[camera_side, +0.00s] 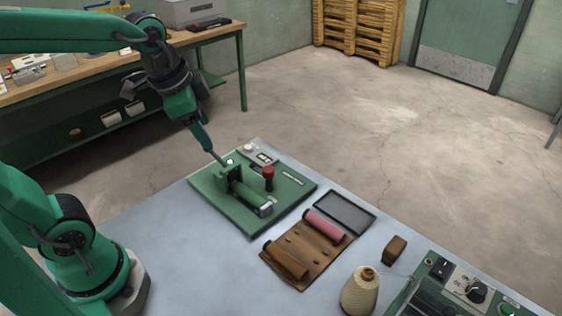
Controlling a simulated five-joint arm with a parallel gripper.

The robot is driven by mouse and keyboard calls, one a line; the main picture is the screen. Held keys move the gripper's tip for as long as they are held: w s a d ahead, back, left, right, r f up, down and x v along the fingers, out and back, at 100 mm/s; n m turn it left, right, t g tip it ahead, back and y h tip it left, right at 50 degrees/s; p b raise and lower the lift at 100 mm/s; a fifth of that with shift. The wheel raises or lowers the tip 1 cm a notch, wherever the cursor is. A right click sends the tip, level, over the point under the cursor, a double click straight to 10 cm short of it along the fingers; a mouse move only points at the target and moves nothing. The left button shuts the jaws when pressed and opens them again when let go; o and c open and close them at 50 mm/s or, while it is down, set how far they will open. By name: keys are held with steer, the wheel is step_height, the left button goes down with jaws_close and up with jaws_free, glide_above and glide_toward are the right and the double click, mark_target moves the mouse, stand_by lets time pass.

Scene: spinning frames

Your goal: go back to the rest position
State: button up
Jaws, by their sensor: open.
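My gripper (219,159) is at the end of my green arm, which reaches in from the upper left. Its tip is just above the back left of a green fixture (233,210) on the table, close to an upright green bracket (229,172). The jaws are open, and I see nothing held in them. I cannot tell whether the tip touches the bracket.
A brown rack (301,255) holds a pink roll (325,226) and a brown roll (286,260). A black tray (345,212), a brown block (395,250), a thread cone (360,291) and a control box (460,290) stand to the right.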

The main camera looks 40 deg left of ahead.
steer(key=s+n+t, duration=0.1)
steer(key=s+n, duration=0.5)
steer(key=shift+s+a+f+t, duration=0.2)
steer(key=shift+a+f+t, duration=0.05)
steer(key=shift+t, duration=0.05)
